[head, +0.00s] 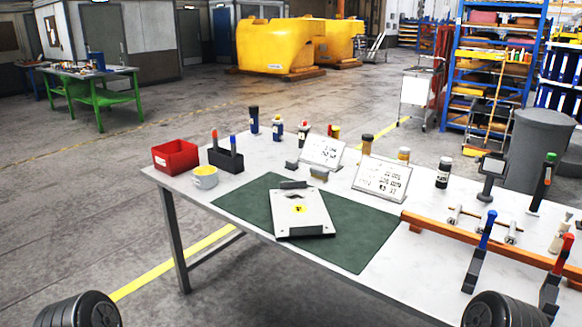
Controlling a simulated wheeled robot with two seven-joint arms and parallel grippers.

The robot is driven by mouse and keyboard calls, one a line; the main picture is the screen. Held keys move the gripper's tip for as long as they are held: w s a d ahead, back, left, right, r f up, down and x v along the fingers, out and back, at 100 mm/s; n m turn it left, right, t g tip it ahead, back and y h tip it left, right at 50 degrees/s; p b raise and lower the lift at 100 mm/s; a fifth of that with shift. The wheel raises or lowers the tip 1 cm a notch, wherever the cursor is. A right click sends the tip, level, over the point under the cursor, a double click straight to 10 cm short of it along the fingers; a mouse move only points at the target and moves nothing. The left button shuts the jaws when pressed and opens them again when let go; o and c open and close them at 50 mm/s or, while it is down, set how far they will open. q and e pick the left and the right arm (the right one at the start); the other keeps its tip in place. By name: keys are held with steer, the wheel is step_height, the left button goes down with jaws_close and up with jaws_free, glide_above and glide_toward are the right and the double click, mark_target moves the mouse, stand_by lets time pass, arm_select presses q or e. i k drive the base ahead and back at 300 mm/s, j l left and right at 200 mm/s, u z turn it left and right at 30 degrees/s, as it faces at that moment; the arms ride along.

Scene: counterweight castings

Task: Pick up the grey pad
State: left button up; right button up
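No single thing is clearly the grey pad. Another small dark grey block (291,165) sits beyond the mat, by a tilted white sheet holder (322,151). Rounded black parts of my two arms show at the bottom left and bottom right corners. Neither gripper's fingers are in view.
Bottles and a second sheet holder (382,179) line the back. An orange-brown rail (480,240) with tools crosses the right side. The mat's front part is clear.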

mark_target(292, 165)
steer(key=i+j, duration=0.2)
steer(key=j, duration=0.3)
steer(key=i+j, duration=0.15)
steer(key=j, duration=0.35)
steer(key=i+j, duration=0.2)
steer(key=j, duration=0.25)
steer(key=i+j, duration=0.2)
steer(key=j, duration=0.3)
steer(key=i+j, duration=0.15)
steer(key=j, duration=0.35)
steer(key=i+j, duration=0.2)
steer(key=j, duration=0.3)
steer(key=i+j, duration=0.2)
steer(key=j, duration=0.3)
steer(key=i+j, duration=0.2)
steer(key=j, duration=0.3)
